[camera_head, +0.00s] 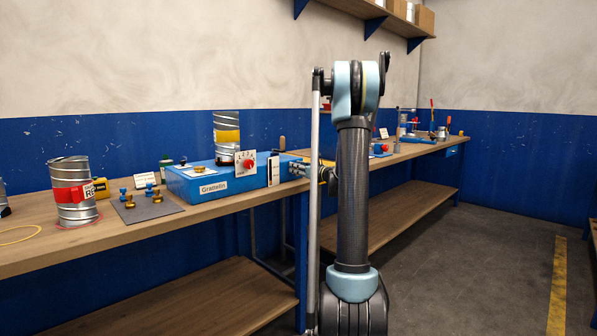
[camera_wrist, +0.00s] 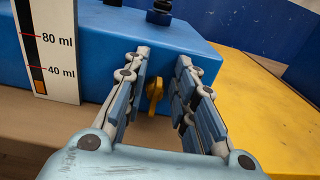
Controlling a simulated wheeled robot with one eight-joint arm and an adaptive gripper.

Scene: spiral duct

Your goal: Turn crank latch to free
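A small yellow handle (camera_wrist: 155,92), likely the crank latch, sits on the front face of a blue box (camera_wrist: 95,35). My gripper (camera_wrist: 163,65) is open, with its two fingers on either side of the handle. The handle is nearer the left finger, and a gap shows on its right; whether either finger touches it, I cannot tell. In the head view, the labelled blue box (camera_head: 215,186) stands on the bench and my gripper (camera_head: 312,170) is at its right end, partly covered by my arm. The handle cannot be made out there.
A white millilitre scale (camera_wrist: 52,45) stands left of my gripper, and a black knob (camera_wrist: 158,12) is on the box top. A yellow surface (camera_wrist: 245,105) lies to the right. On the bench, a metal can (camera_head: 72,205) and a grey mat (camera_head: 140,212) with knobs stand left.

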